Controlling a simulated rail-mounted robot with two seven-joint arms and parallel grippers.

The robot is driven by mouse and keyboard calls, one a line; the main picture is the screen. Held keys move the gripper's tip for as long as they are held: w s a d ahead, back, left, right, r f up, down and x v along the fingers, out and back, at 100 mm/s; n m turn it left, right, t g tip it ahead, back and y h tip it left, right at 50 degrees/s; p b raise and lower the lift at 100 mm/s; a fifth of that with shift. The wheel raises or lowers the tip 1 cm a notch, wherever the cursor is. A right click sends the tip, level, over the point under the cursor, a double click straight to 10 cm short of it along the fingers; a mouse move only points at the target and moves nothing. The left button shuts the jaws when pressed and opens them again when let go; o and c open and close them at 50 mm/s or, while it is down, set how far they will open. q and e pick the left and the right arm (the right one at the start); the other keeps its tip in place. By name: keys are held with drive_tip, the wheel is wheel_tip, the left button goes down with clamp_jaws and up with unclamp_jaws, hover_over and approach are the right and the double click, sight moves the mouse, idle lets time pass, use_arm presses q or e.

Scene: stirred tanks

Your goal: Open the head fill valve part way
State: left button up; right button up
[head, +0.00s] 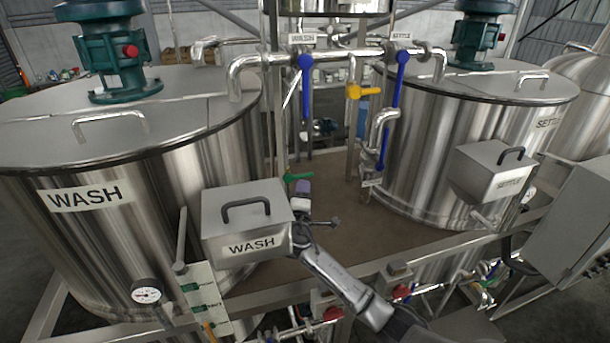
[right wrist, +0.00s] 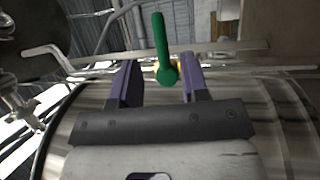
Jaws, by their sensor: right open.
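A green valve lever (head: 298,177) sits low on a thin upright pipe between the two tanks. I cannot read any label naming it as the head fill valve. My right gripper (head: 303,186), with purple fingers, is right beside the lever. In the right wrist view the same green lever (right wrist: 161,48) stands upright between the fingertips of my open right gripper (right wrist: 157,63), with a gap on each side. It is not gripped. Part of the valve body is hidden behind my gripper. My left gripper is not in view.
The WASH tank (head: 180,175) stands left, the SETTLE tank (head: 420,150) right. A WASH box (head: 243,193) is close beside my right arm. The brown deck (head: 330,235) between is clear.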

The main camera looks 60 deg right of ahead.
sight(305, 174)
drive_tip(key=shift+x, duration=3.5)
clamp_jaws()
